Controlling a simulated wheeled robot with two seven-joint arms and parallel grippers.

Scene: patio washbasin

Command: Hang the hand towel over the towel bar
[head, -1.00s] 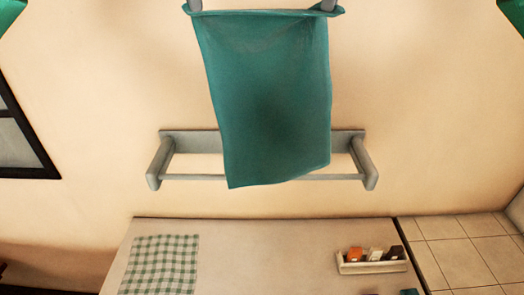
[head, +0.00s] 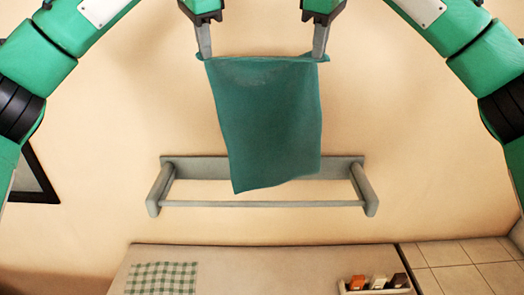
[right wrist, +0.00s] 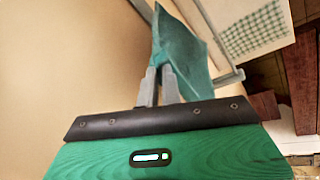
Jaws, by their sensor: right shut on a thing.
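The teal hand towel (head: 265,120) hangs spread out between my two grippers, held by its upper corners. My left gripper (head: 205,55) is shut on the upper left corner. My right gripper (head: 319,56) is shut on the upper right corner. In the right wrist view the towel (right wrist: 180,48) extends beyond the right fingers (right wrist: 160,88). The grey towel bar (head: 260,203) runs across the head view on two wall brackets. The towel's lower edge overlaps the backplate in the picture and ends just above the bar. The towel hides the middle of the backplate.
A counter (head: 265,263) lies below the bar, with a green checkered cloth (head: 160,279) at left and a small holder (head: 372,292) with several items at right. A dark frame (head: 38,180) is at the left. The wall beside the towel is clear.

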